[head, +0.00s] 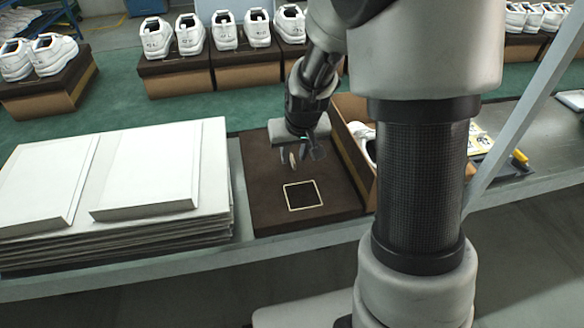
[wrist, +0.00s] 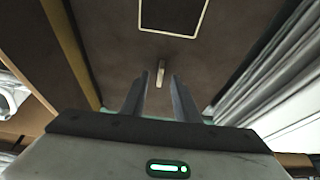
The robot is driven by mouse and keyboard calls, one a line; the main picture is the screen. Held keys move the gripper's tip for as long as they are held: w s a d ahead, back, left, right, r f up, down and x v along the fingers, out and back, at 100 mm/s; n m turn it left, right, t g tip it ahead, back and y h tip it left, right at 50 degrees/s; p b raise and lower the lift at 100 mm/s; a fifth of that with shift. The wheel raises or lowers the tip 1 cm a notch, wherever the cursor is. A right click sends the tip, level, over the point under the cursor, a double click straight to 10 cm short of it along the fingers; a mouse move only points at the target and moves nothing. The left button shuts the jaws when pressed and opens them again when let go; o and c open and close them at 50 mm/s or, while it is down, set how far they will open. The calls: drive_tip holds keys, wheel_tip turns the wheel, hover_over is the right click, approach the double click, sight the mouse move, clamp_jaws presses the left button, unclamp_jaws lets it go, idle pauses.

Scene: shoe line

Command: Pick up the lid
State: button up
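The lid (head: 262,205) is a flat dark brown panel with a pale square outline on top, lying on the bench in the head view. In the wrist view the lid (wrist: 125,45) fills the upper middle, with a small pale upright tab (wrist: 160,72) on it. My gripper (head: 293,158) is over the far half of the lid, pointing down. In the wrist view my gripper (wrist: 159,78) has its two fingers apart, with the tab appearing between their tips. I cannot tell how deep the tab sits between them. Nothing is held.
An open shoe box (head: 342,142) with a white shoe stands right beside the lid. A tall stack of white sheets (head: 120,232) stands close on its left. A slanted grey post (head: 520,110) rises at the right. More shoes on boxes (head: 175,75) line the back.

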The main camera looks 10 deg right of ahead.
sight(293, 160)
drive_tip(key=shift+x, duration=0.8)
clamp_jaws()
drive_tip(key=shift+r, duration=0.1)
wheel_tip(293, 160, up, 18)
drive_tip(key=p, duration=0.4)
